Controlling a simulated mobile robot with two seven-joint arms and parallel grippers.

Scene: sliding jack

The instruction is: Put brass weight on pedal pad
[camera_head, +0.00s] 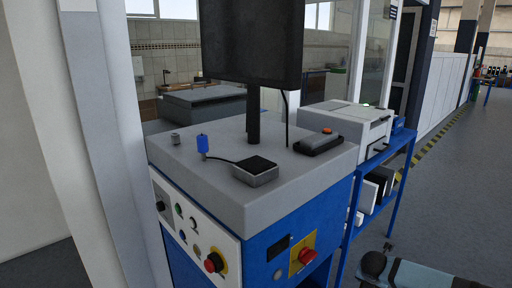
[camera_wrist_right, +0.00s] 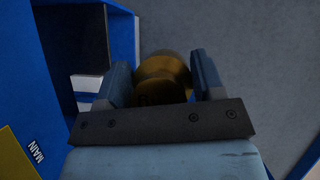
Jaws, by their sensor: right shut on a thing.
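In the right wrist view the brass weight (camera_wrist_right: 162,84), round and dull gold, sits between the two fingers of my right gripper (camera_wrist_right: 162,68), which is shut on it. Grey floor shows behind it. In the head view a small grey box with a black top pad (camera_head: 256,168) lies on the grey cabinet top, with a cable running to it; it looks like the pedal pad, but I cannot be sure. Part of my right arm shows at the bottom right, but the weight and fingers are not visible there. My left gripper is not in view.
The blue cabinet (camera_head: 268,228) has a red knob (camera_head: 306,257) on its front. On its top are a blue plug (camera_head: 202,144), a black box with an orange button (camera_head: 318,143) and a dark screen (camera_head: 254,40) on a post. A blue shelf (camera_head: 400,165) stands right.

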